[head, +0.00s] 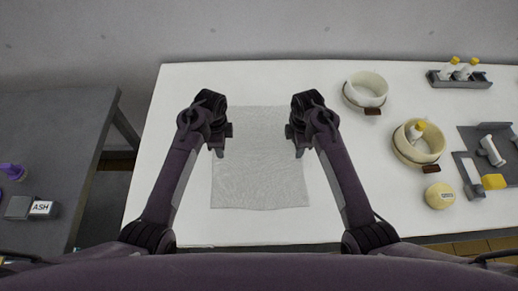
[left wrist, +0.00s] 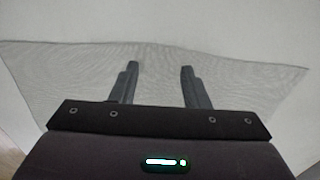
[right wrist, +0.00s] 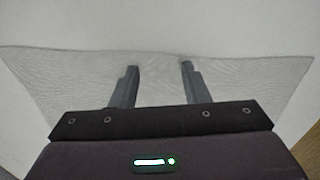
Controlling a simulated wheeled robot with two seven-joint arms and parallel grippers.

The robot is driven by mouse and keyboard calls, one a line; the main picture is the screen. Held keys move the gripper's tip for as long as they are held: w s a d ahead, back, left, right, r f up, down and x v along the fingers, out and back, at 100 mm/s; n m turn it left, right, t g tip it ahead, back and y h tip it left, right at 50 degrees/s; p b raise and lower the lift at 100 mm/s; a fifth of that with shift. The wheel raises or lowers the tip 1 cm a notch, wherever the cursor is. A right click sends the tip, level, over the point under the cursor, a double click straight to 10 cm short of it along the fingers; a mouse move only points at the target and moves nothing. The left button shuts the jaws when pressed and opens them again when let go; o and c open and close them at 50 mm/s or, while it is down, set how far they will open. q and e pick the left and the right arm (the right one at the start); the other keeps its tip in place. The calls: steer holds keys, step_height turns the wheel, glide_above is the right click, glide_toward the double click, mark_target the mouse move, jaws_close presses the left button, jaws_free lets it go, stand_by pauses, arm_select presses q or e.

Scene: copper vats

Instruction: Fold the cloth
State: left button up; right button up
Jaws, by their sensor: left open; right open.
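The cloth (head: 260,175) is a light grey rectangle lying flat and spread out on the white table. It also shows in the left wrist view (left wrist: 235,85) and in the right wrist view (right wrist: 235,85). My left gripper (head: 222,142) is open and empty above the cloth's left edge. Its two fingers show apart in the left wrist view (left wrist: 160,70). My right gripper (head: 296,143) is open and empty above the cloth's right edge. Its fingers show apart in the right wrist view (right wrist: 160,70). The arms hide parts of the cloth's side edges.
On the white table (head: 400,205), a cream pot (head: 354,101) and a second cream pot (head: 403,153) holding a yellow-capped bottle stand at the right. A round yellowish object (head: 439,196), a bottle rack (head: 458,82) and a grey tray (head: 466,178) are farther right. A grey table (head: 60,120) stands left, across a gap.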

arm_select(q)
steer(key=shift+f, duration=0.25)
arm_select(e)
steer(key=shift+f, duration=0.2)
arm_select(q)
steer(key=shift+r, duration=0.1)
steer(key=shift+c, duration=0.6)
arm_select(e)
steer(key=shift+c, duration=0.6)
arm_select(q)
jaws_close()
arm_select(e)
jaws_close()
steer(key=shift+r, duration=0.1)
